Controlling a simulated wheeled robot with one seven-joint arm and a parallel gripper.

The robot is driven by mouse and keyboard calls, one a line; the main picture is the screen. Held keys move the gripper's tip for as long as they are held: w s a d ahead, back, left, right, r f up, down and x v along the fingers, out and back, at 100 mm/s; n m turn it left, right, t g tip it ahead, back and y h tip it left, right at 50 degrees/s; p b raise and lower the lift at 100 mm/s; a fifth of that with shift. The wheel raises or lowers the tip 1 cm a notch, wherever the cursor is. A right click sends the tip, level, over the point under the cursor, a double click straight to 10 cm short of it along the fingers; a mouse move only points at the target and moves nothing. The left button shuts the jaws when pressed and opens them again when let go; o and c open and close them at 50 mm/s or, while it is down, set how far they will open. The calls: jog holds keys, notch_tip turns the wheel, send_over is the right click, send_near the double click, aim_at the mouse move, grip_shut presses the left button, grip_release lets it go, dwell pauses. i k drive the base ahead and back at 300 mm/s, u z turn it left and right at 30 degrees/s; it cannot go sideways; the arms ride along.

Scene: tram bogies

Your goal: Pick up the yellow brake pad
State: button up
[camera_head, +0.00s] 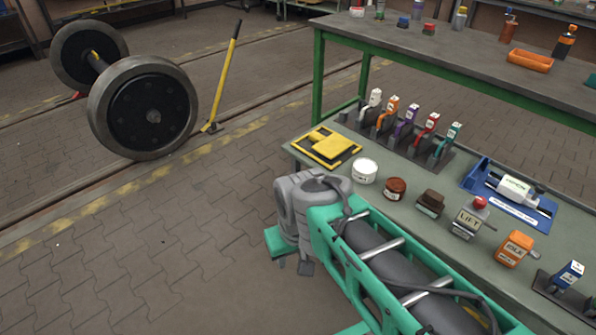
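The yellow brake pad (327,142) appears to be the yellow blocky piece at the far left corner of the green workbench (412,222). It lies flat on a dark plate with a yellow border (318,158). My gripper (294,266) hangs at the end of my green and grey arm, in front of the bench's left end, below the pad in the picture. Small dark finger parts show under the grey wrist, apart from the pad. They are too small and partly hidden to tell whether they are open or shut.
A white round tin (364,171), a brown tin (395,188) and a brown block (431,203) stand right of the pad. A rack of coloured handles (410,130) stands behind. A wheelset (143,108) and a yellow lever (224,80) stand left on open paved floor.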

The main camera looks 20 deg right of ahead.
aim_at(333, 147)
jog(key=z, duration=0.4)
jog(key=k, duration=0.25)
jog(key=u, duration=1.7)
jog(key=i, duration=1.85)
jog(key=z, duration=1)
jog(key=i, duration=0.5)
jog(key=z, duration=0.45)
